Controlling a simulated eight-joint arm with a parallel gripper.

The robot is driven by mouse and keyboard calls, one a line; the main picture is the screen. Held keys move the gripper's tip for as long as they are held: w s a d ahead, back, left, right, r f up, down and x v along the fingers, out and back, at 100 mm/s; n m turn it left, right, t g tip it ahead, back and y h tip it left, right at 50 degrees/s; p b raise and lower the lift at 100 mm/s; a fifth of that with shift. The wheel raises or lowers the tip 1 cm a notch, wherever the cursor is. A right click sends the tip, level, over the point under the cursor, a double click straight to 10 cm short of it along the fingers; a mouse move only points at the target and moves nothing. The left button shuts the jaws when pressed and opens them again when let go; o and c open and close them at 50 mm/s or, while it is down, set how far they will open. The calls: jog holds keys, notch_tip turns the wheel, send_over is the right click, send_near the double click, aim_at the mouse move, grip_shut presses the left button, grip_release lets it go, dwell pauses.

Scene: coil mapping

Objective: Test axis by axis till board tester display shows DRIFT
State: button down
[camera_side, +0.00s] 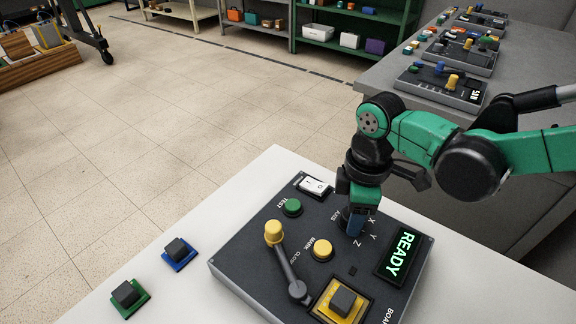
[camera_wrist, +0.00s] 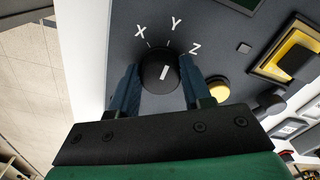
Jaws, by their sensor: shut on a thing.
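The board tester (camera_side: 250,262) is a dark box on a white bench in the side view. Its display (camera_side: 402,254) reads READY in green. My gripper (camera_side: 355,222) reaches down onto the axis knob, mostly hidden there. In the wrist view my gripper (camera_wrist: 160,88) has its blue fingers on both sides of the black axis knob (camera_wrist: 158,70), shut on it. The knob's white mark points up and slightly right, nearest Y. The green TEST button (camera_side: 292,208) and yellow MARK button (camera_side: 323,250) stand free.
A yellow-tipped clamp lever (camera_side: 287,268) stands beside a yellow-framed board (camera_side: 341,301) in the tester. A white rocker switch (camera_side: 314,186) sits at its far corner. Blue (camera_side: 179,254) and green (camera_side: 130,295) boards lie left on the bench. Similar testers (camera_side: 440,90) stand on a grey table behind.

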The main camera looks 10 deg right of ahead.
dwell(0.3)
jog(key=shift+c, duration=1.9)
grip_release()
jog(key=shift+r, duration=2.8)
